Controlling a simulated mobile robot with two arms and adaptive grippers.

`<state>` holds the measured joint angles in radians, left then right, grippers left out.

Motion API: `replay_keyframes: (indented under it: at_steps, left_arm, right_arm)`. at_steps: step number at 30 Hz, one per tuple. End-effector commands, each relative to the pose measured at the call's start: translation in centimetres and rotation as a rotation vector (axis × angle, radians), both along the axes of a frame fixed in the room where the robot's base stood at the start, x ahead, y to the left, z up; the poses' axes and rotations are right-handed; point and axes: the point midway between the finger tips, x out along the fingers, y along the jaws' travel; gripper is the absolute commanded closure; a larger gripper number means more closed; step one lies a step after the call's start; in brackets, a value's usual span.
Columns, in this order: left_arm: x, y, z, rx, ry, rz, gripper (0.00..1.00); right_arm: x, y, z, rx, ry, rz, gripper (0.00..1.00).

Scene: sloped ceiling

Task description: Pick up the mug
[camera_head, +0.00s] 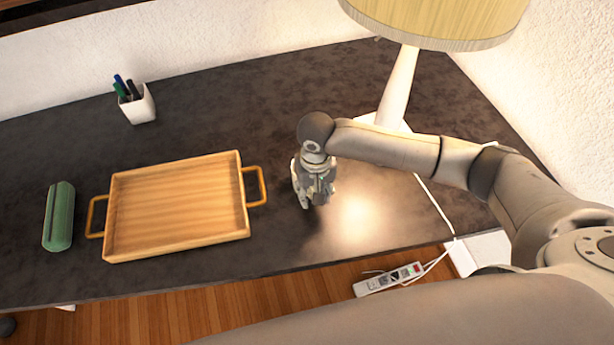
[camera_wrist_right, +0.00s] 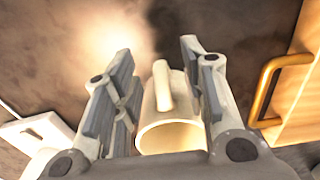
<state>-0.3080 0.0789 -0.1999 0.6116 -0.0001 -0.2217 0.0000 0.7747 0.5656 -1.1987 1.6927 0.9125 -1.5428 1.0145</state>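A cream mug (camera_wrist_right: 170,122) shows in the right wrist view, with its handle (camera_wrist_right: 162,87) toward the camera's upper side and its open rim facing the camera. My right gripper (camera_wrist_right: 158,75) is open, with one finger on each side of the mug. The right finger is close to the mug's side; I cannot tell if it touches. A gap shows between the left finger and the mug. In the head view my right gripper (camera_head: 314,200) is low over the dark table, right of the tray, and hides most or all of the mug. My left gripper is out of view.
A wooden tray (camera_head: 178,255) with brass handles lies left of my right gripper. A lamp (camera_head: 397,88) stands behind my right arm. A power strip (camera_head: 389,279) lies below the table's front edge.

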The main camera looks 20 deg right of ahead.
Motion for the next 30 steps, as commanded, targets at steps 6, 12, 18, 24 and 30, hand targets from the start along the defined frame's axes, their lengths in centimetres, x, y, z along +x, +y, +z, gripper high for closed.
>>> replay_keyframes:
  at_steps: [6,12,18,24,30]
  left_arm:
    - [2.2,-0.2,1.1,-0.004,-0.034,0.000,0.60]
    - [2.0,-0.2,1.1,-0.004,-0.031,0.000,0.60]
    - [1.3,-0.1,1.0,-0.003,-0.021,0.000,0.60]
    - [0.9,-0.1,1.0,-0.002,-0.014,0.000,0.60]
    - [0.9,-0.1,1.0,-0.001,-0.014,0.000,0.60]
  right_arm:
    - [0.2,0.0,-2.9,-0.001,0.003,0.001,0.61]
    - [0.3,0.0,-3.8,-0.001,0.000,0.002,0.61]
    - [0.3,0.0,-3.8,0.000,0.000,0.002,0.70]
    - [0.3,0.0,-3.7,0.000,0.000,0.002,0.96]
    - [0.3,0.0,-3.7,0.000,0.000,0.002,1.00]
